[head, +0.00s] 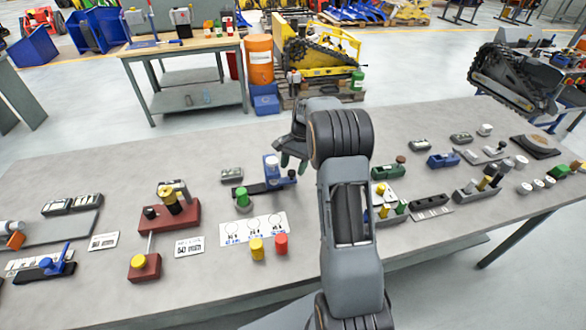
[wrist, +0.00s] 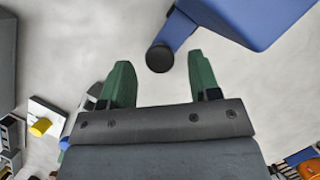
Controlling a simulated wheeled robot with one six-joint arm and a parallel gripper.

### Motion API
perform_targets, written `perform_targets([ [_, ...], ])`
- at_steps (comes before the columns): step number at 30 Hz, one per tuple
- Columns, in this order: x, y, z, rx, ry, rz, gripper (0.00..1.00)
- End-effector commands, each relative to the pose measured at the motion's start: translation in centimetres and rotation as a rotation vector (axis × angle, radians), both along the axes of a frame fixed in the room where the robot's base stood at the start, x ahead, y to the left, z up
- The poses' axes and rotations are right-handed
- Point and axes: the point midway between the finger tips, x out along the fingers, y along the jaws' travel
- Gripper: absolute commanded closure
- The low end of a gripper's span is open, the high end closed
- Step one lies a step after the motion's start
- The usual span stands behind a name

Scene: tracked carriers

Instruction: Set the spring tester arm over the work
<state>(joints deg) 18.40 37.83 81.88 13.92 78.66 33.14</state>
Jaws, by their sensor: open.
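The spring tester (head: 271,168) has a blue post on a black base, right of centre-left on the bench. Its short blue arm points right and ends in a black knob; in the wrist view this knob (wrist: 160,58) and the blue body (wrist: 235,18) show at the top. A green-topped piece (head: 242,196) stands at the left end of the tester's base, away from the arm. My gripper (head: 294,163) is open just above and behind the tester arm. In the wrist view my gripper (wrist: 162,80) has its green fingers on either side of the knob's line, apart from it.
A white card with circles (head: 254,229) lies in front, with yellow (head: 257,248) and red (head: 281,244) pieces at its edge. A red fixture (head: 169,214) stands left. Several small fixtures crowd the bench on the right. Bare bench lies behind the tester.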

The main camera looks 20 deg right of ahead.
Motion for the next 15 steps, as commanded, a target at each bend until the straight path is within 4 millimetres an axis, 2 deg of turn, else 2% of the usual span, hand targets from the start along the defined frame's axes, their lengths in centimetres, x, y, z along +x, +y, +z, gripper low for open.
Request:
perform_targets([
  [6, -0.27, 0.41, -1.06, 0.0, 0.0, 0.001, 0.44],
  [15, -0.3, 0.47, -1.18, 0.0, 0.0, 0.001, 0.44],
])
